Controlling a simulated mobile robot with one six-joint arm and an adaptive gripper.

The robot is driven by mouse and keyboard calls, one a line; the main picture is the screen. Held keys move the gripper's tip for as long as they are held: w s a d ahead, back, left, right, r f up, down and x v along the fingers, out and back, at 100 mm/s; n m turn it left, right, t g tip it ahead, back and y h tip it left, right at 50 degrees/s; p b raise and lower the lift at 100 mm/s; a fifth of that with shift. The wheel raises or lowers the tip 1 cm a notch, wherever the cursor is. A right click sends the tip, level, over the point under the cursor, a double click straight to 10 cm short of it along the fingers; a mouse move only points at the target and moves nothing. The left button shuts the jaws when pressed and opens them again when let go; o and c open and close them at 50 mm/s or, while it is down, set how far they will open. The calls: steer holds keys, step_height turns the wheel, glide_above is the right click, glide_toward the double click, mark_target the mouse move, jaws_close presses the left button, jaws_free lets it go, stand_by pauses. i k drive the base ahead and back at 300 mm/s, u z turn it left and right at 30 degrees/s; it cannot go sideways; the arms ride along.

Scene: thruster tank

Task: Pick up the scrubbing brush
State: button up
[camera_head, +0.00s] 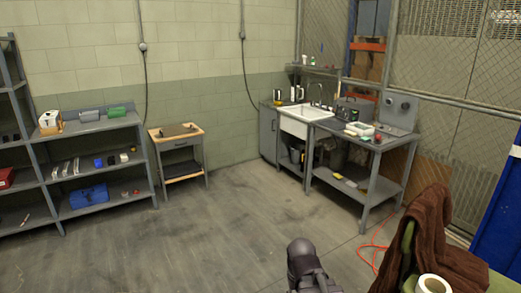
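I cannot make out the scrubbing brush for certain; the small things on the workbench and shelves are too small to tell apart. The metal workbench (388,143) at the right carries a white container (361,128) with small green and red things beside it. A rounded dark part of my own arm shows at the bottom centre, over the floor and far from the furniture. My gripper's fingers are not in view.
A sink (300,120) stands left of the workbench. A small wooden-topped table (186,142) and a grey shelf unit (107,162) with a blue toolbox (89,195) stand left. A brown cloth (432,235) and orange cable (376,243) are at right. The middle floor is clear.

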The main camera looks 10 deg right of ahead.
mark_target(353, 135)
steer(key=u, duration=0.1)
steer(key=i, duration=1.65)
steer(key=z, duration=0.35)
steer(key=i, duration=0.95)
steer(key=z, duration=0.6)
steer(key=i, duration=0.65)
steer(key=z, duration=0.3)
